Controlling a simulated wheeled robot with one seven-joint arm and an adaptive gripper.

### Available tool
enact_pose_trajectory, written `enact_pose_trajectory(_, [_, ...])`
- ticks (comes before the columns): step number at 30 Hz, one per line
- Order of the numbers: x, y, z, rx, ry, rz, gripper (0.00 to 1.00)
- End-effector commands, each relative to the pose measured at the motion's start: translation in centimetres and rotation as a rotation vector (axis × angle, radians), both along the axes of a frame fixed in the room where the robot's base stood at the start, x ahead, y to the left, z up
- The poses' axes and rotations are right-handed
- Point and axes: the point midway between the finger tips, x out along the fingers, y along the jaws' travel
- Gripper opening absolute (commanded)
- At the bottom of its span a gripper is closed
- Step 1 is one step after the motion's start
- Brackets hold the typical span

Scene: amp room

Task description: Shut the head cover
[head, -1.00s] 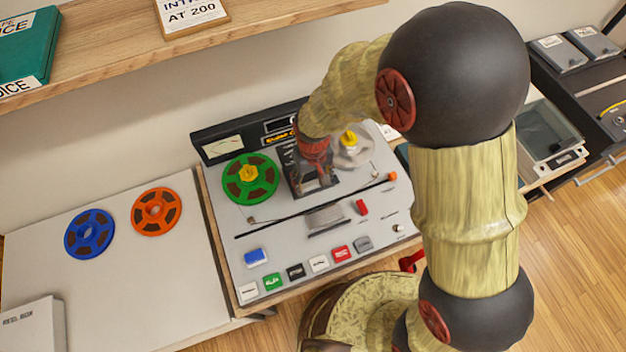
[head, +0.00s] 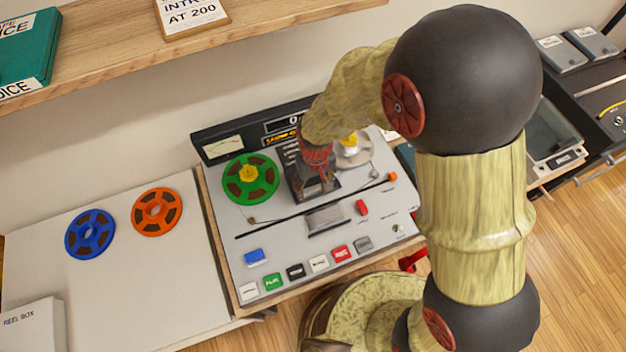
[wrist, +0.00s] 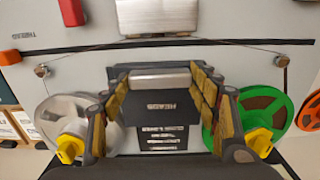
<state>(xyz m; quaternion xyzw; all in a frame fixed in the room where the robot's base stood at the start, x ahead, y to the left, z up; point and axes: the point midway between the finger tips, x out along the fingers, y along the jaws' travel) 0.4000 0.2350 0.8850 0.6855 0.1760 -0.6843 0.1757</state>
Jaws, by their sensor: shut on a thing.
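The head cover (wrist: 152,109) is a dark panel marked HEADS, with a pale metal bar (wrist: 160,78) along its edge. It stands between the two reels on the tape deck and looks raised; its exact angle is hard to tell. In the head view the dark cover (head: 299,185) is partly hidden by my gripper (head: 318,181). In the wrist view my gripper (wrist: 161,84) has its yellow-padded fingers on either side of the bar, shut on the cover. The silver head block (head: 325,218) lies uncovered in front of it.
A green reel (head: 250,179) is left of the cover and a clear reel (head: 354,151) right of it, both with yellow hubs. A dark tape line (head: 270,228) crosses the deck. Several coloured buttons (head: 295,271) line the front. A wooden shelf (head: 120,50) hangs above.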

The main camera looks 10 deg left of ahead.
Motion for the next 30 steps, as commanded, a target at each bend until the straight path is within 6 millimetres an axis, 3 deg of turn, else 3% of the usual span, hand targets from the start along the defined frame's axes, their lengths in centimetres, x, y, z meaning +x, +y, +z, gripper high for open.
enact_pose_trajectory(6, [-4.9,-2.7,0.2,-0.002,0.004,0.001,0.15])
enact_pose_trajectory(12, [-7.9,-4.3,0.1,-0.002,0.004,0.001,0.15])
enact_pose_trajectory(24, [-8.8,-4.8,-0.1,-0.004,0.007,0.000,0.15])
enact_pose_trajectory(25, [-8.8,-4.8,-0.1,-0.005,0.007,0.000,0.61])
enact_pose_trajectory(30, [-8.7,-4.8,-0.1,-0.003,0.006,0.000,0.70])
